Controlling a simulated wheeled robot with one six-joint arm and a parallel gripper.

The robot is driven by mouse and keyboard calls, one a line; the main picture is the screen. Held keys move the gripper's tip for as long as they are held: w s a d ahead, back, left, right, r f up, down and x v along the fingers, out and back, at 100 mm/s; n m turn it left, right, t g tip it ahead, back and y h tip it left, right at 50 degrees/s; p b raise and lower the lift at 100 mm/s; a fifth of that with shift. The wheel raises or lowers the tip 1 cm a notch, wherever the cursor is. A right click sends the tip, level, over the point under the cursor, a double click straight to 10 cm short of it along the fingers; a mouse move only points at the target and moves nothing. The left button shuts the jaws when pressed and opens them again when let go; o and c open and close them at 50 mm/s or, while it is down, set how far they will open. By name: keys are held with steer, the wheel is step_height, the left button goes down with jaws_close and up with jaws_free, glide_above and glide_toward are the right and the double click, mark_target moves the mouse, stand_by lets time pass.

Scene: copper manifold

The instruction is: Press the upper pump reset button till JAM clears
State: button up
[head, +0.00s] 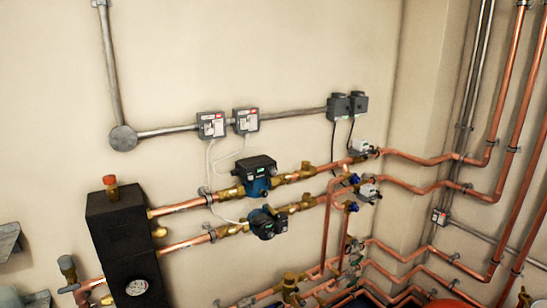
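The upper pump (256,174) is a blue body with a black top box, set in the upper copper pipe at the middle of the head view. A lighter mark shows on its front, but the reset button and any JAM text are too small to make out. A second, lower pump (266,223), dark and blue, sits just below it in the lower copper pipe. White cables run from the pumps up toward the wall switches. My gripper is not in the head view.
Two grey switch boxes (212,125) and two black boxes (347,105) are on the wall above. A black manifold block (119,236) with a gauge (137,287) stands left. Copper pipes (425,188) crowd the right and bottom.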

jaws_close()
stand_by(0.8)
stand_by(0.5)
